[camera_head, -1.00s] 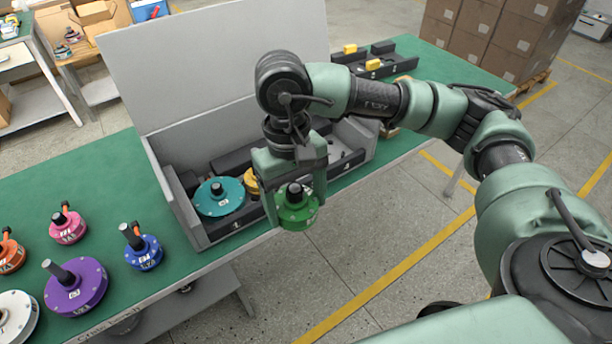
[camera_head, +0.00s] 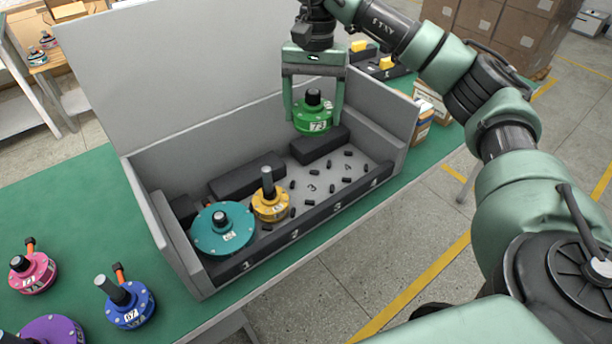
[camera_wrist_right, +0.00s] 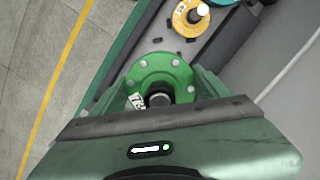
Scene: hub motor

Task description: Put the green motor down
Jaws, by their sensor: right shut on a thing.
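The green motor (camera_head: 314,117) is held upright between the fingers of my right gripper (camera_head: 313,112), over the back right part of the grey box (camera_head: 400,118). It hangs near a black foam block (camera_head: 320,146); I cannot tell whether they touch. In the right wrist view the green motor (camera_wrist_right: 160,80) sits between the fingers. A teal motor (camera_head: 222,232) stands in the box at the left, with a yellow motor (camera_head: 270,203) beside it. My left gripper is not in view.
Pink (camera_head: 32,273), blue (camera_head: 126,303) and purple (camera_head: 50,332) motors stand on the green table (camera_head: 75,200) left of the box. The box's raised lid (camera_head: 190,70) stands behind it. Small cartons (camera_head: 425,112) are at its right.

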